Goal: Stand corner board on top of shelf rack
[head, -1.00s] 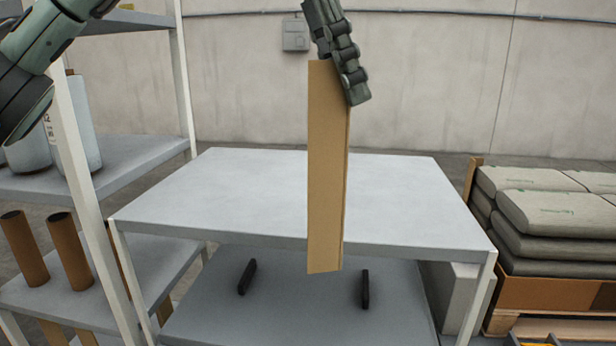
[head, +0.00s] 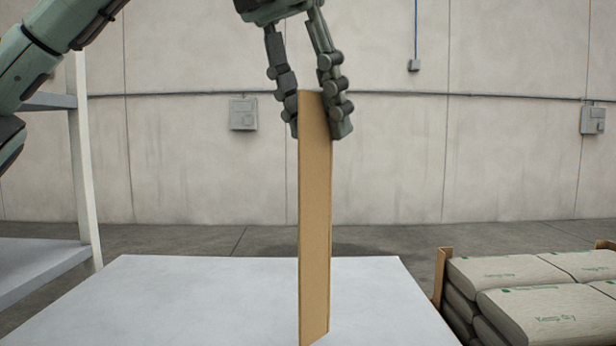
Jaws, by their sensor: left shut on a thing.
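The corner board (head: 315,220) is a tall, narrow tan cardboard strip, held upright. My left gripper (head: 318,125) comes from above and is shut on its top end, one finger on each side. The board stands in front of the pale grey top of the low shelf rack (head: 190,300). Its lower end reaches the bottom edge of the picture, so I cannot tell whether it touches the top. My right gripper is not in view.
A taller white shelf unit (head: 84,170) stands at the left. Stacked bags (head: 540,310) with cardboard edge pieces are at the right. The visible rack top is bare around the board. A concrete wall (head: 420,170) closes the back.

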